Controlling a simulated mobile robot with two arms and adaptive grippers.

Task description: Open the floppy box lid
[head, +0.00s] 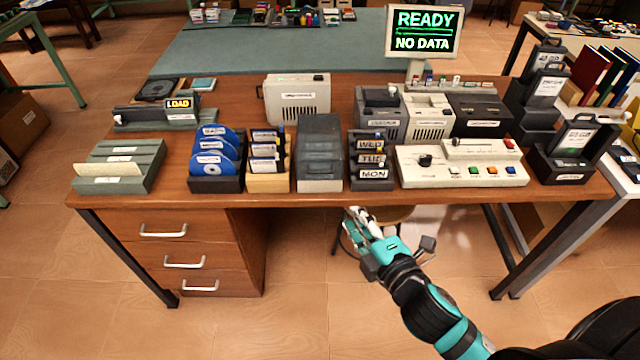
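The floppy box (320,150) stands near the front edge of the desk, at the middle of the head view. It has a smoky dark, see-through lid, which is down, over a pale grey base. What is inside is too dim to make out. My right gripper (357,222) is in front of the desk edge, below and slightly right of the box, and apart from it. Its fingers point up and left; their gap is too small and angled to read. I see nothing held in it. My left gripper is not in view.
Left of the box are a floppy holder (268,179) and a rack of blue discs (216,182). Right of it are a WED/TUE/MON rack (371,186) and a white console with coloured buttons (460,176). A beige drive (297,98) stands behind. A stool (345,240) is under the desk.

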